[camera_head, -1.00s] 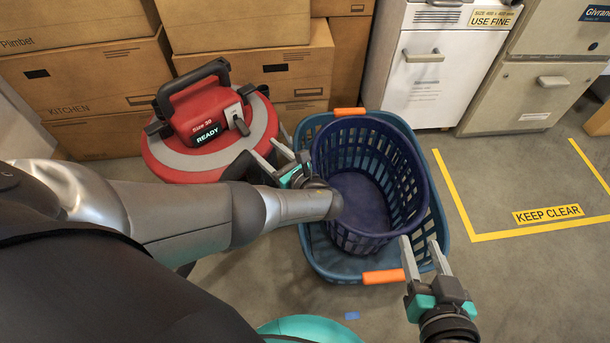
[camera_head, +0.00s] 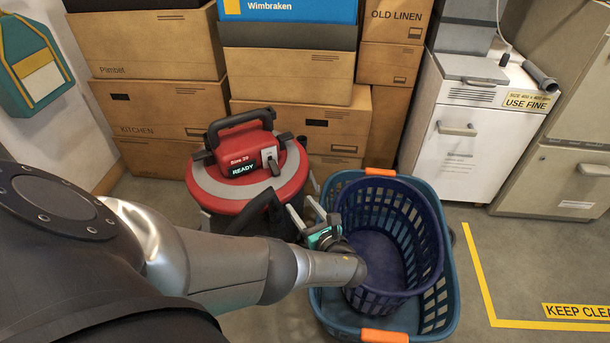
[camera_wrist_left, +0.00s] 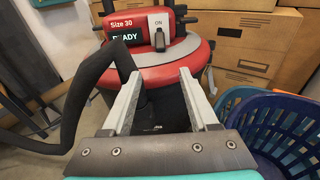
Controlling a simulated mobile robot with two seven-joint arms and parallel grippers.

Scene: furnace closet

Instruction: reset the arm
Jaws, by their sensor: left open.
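My left arm comes in from the left in the head view. Its gripper (camera_head: 306,214) is above the floor between the red vacuum and the laundry baskets. In the left wrist view the gripper (camera_wrist_left: 158,92) has its two fingers apart with nothing between them, pointing toward the dark lower body of the red vacuum (camera_wrist_left: 165,68). The red vacuum (camera_head: 290,186) has a grey ring, a black handle and a READY label, and stands just beyond the gripper. My right gripper is outside the head view.
A dark blue basket (camera_head: 424,240) sits inside a teal basket with orange handles (camera_head: 448,310), right beside my left gripper. Cardboard boxes (camera_head: 295,77) are stacked behind. A white cabinet (camera_head: 465,145) stands at the back right. A yellow-marked KEEP CLEAR floor area (camera_head: 550,270) is open.

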